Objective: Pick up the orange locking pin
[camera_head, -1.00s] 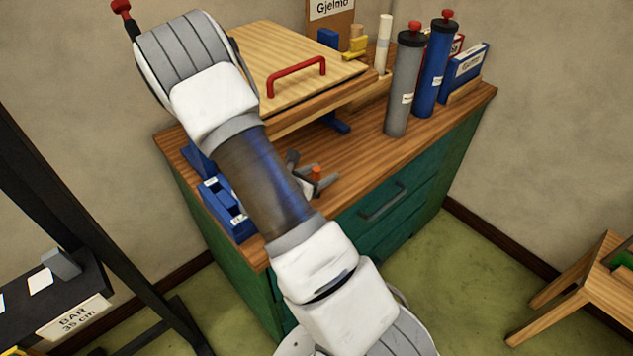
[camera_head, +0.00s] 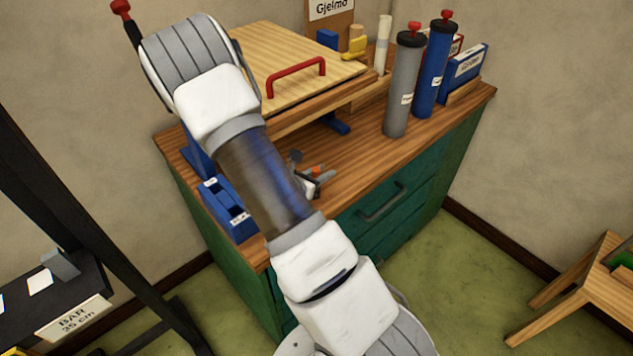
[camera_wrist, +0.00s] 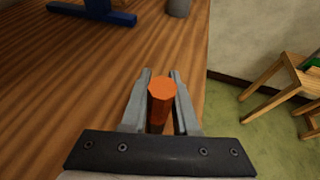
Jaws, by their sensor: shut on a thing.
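The orange locking pin (camera_wrist: 161,92) stands up between the two grey fingers of my gripper (camera_wrist: 160,105) in the wrist view. The fingers are shut on it from both sides. In the head view the orange pin (camera_head: 317,170) shows as a small spot at my gripper (camera_head: 312,182), over the front part of the wooden bench top (camera_head: 370,165). My arm hides part of the gripper there. I cannot tell whether the pin's lower end touches the bench.
A wooden panel with a red handle (camera_head: 296,72) stands behind my arm. Grey (camera_head: 405,90) and blue (camera_head: 435,65) cylinders stand at the back right. A blue holder (camera_head: 228,208) sits left of my arm. The bench's front edge is close to the gripper.

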